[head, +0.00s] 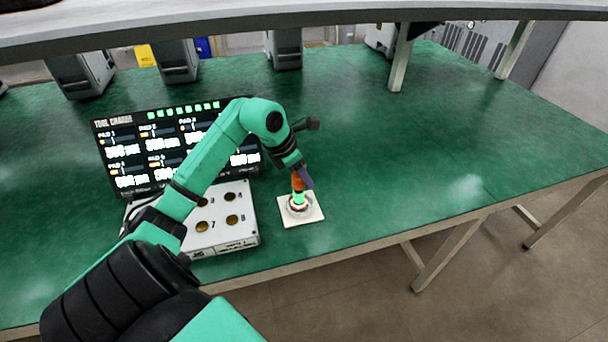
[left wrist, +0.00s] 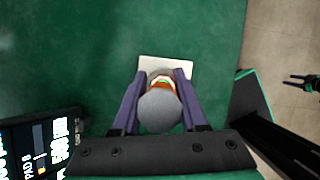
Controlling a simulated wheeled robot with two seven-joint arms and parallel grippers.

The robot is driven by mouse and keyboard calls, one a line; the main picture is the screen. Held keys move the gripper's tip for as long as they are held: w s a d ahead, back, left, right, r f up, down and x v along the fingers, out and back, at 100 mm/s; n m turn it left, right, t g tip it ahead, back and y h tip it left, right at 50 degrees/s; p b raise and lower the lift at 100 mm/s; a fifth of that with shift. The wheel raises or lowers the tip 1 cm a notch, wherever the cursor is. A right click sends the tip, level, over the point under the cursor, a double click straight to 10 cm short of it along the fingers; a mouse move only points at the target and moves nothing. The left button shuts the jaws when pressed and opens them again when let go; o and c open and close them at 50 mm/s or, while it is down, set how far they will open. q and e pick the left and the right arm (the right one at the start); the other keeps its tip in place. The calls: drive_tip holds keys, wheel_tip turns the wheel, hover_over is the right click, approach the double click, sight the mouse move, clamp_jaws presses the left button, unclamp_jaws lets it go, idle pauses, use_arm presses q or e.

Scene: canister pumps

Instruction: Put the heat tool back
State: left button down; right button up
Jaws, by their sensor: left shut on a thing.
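The heat tool (head: 297,184) is a small upright tool with an orange body, a bright green band below and a grey rounded top (left wrist: 160,110). My left gripper (head: 303,181) is shut on it, with one purple finger on each side in the left wrist view. The tool's lower end is at a round seat on a white square stand (head: 315,216). I cannot tell whether it rests fully in the seat. A small dark gripper, my right one (left wrist: 299,82), shows over the floor in the left wrist view, its two fingers apart and empty.
A white box with gold round pads (head: 245,225) stands left of the stand. A dark display screen (head: 122,152) with pad readings stands behind the box. The green table (head: 420,150) is clear to the right. A grey shelf (head: 300,17) spans above the table's back.

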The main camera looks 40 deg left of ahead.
use_arm(q)
drive_tip(key=shift+c, duration=2.2)
unclamp_jaws()
drive_tip(key=shift+r, duration=0.3)
drive_tip(key=b+v, duration=0.1)
drive_tip(key=v, duration=1)
drive_tip(key=shift+s+r, duration=0.2)
drive_tip(key=shift+r, duration=0.05)
drive_tip(key=shift+a, duration=0.1)
drive_tip(key=shift+f, duration=0.1)
